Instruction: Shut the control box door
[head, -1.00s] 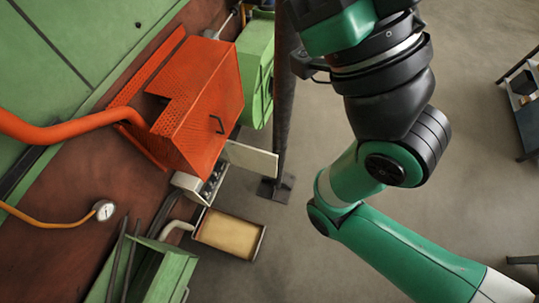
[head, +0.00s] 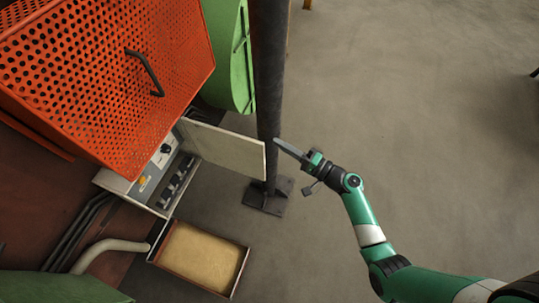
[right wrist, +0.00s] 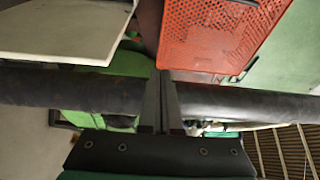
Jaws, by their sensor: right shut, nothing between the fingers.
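The control box (head: 148,185) is a pale box with knobs and switches on its panel, under the orange mesh guard. Its pale flat door (head: 222,148) stands open, sticking out to the right toward the dark post. My right gripper (head: 278,142) is shut and empty, just right of the door's free edge and apart from it, with its tips by the post. In the right wrist view, the shut fingers (right wrist: 161,78) point ahead with the post crossing behind them, and the door (right wrist: 65,30) shows at upper left. My left gripper is not in view.
The dark upright post (head: 268,80) stands on a base plate (head: 268,197) close to the door's free edge. The orange mesh guard (head: 110,70) overhangs the box. A sand-coloured tray (head: 200,258) lies below it. The floor to the right is clear.

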